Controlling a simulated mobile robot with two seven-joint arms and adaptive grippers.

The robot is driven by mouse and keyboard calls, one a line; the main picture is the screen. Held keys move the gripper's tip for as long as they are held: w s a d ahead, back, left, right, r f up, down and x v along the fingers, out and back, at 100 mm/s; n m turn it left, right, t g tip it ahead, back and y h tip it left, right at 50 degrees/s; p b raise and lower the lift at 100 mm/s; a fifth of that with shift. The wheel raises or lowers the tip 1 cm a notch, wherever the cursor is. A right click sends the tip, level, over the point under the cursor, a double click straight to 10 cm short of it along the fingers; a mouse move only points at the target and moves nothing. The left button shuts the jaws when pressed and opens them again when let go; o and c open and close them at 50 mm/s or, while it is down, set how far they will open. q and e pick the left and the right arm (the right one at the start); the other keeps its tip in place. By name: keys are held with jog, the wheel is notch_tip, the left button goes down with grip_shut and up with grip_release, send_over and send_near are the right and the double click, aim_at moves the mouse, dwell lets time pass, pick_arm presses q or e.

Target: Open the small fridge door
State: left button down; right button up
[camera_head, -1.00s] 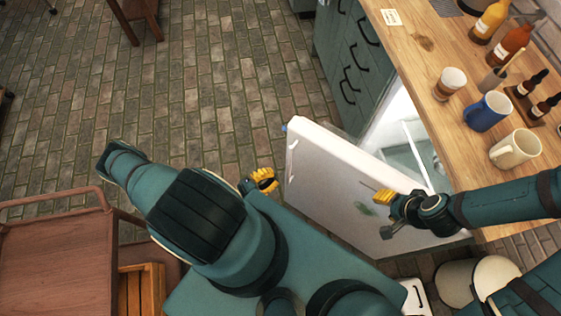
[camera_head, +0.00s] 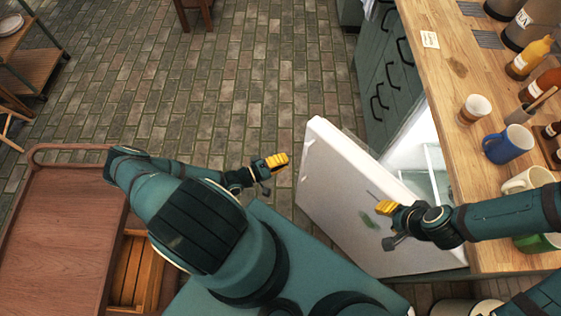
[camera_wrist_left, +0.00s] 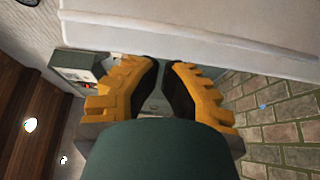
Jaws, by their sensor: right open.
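The white small fridge door (camera_head: 360,205) stands ajar in the head view, swung out from under the wooden counter. Part of the pale fridge interior (camera_head: 428,160) shows behind it. A dark green mark is on the door's facing side. My left gripper (camera_head: 278,162) is left of the door's free edge and apart from it. In the left wrist view its yellow fingers (camera_wrist_left: 163,64) have an empty gap between them, with a white panel, likely the door, beyond. My right gripper (camera_head: 384,208) is open and overlaps the door in the picture; contact cannot be told.
The wooden counter (camera_head: 450,90) carries a blue mug (camera_head: 508,144), a cup (camera_head: 473,109) and bottles. Teal drawers (camera_head: 385,85) stand beyond the fridge. A brown wooden cart (camera_head: 60,225) is at the left. The brick floor (camera_head: 230,90) beyond the door is clear.

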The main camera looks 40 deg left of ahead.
aim_at(309, 151)
pick_arm(q)
jog(key=x, duration=0.6)
jog(key=shift+w+d, duration=0.2)
jog(key=shift+w, duration=0.1)
jog(key=shift+s, duration=0.15)
